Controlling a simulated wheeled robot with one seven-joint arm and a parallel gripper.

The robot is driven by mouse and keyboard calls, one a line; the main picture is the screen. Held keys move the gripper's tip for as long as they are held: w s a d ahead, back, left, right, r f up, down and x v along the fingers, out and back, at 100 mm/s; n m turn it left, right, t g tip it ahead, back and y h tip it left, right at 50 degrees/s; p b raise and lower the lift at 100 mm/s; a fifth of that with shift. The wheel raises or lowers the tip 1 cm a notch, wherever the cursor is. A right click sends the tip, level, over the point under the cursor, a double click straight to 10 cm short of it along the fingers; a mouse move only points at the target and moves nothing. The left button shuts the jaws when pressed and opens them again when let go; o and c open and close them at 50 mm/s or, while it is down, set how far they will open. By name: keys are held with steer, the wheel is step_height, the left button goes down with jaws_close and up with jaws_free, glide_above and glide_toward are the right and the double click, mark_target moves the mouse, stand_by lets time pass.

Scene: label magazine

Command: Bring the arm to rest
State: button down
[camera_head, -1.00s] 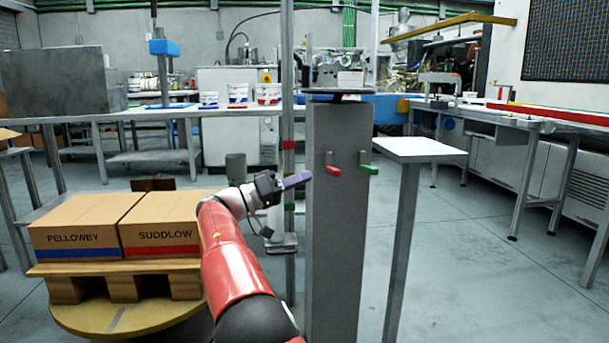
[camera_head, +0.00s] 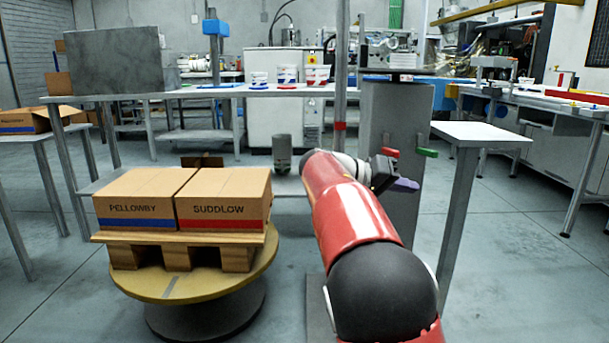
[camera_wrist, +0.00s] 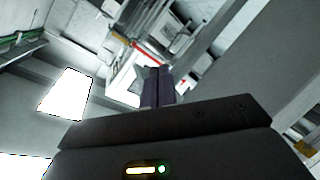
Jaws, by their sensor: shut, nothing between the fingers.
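My arm, red with a dark joint, reaches forward in the head view. My gripper (camera_head: 406,185) with its purple fingers is in front of the grey post (camera_head: 398,125), to the right of the pallet. In the wrist view the purple fingers (camera_wrist: 157,86) are together with nothing between them. Part of the gripper is hidden behind my arm in the head view. I cannot tell how close the fingers are to the post.
A red lever (camera_head: 390,152) and a green lever (camera_head: 427,153) stick out of the post near my gripper. A small white-topped table (camera_head: 480,134) stands right of it. Boxes marked PELLOWBY (camera_head: 140,195) and SUDDLOW (camera_head: 222,195) sit on a pallet (camera_head: 180,240) on a round turntable (camera_head: 190,287).

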steer(key=s+d+f+n+y, duration=0.1)
steer(key=s+f+y, duration=0.25)
steer(key=s, duration=0.35)
steer(key=s+d+f+n+y, duration=0.2)
steer(key=s+f+y, duration=0.15)
steer(key=s, duration=0.45)
steer(key=s+a+f+n+t+y, duration=0.1)
steer(key=s+a+f+y, duration=0.35)
steer(key=s, duration=0.55)
steer(key=s+a+f+n+t+y, duration=0.1)
steer(key=s+a+f+t+y, duration=0.15)
steer(key=s+a+f, duration=0.55)
step_height(320, 180, up, 16)
steer(key=s+d+p, duration=0.1)
steer(key=s+p, duration=0.1)
steer(key=p, duration=1.1)
steer(key=shift+d+f+g+y+p, duration=0.15)
steer(key=shift+d+g+y+p, duration=0.1)
steer(key=shift+g+y+p, duration=0.1)
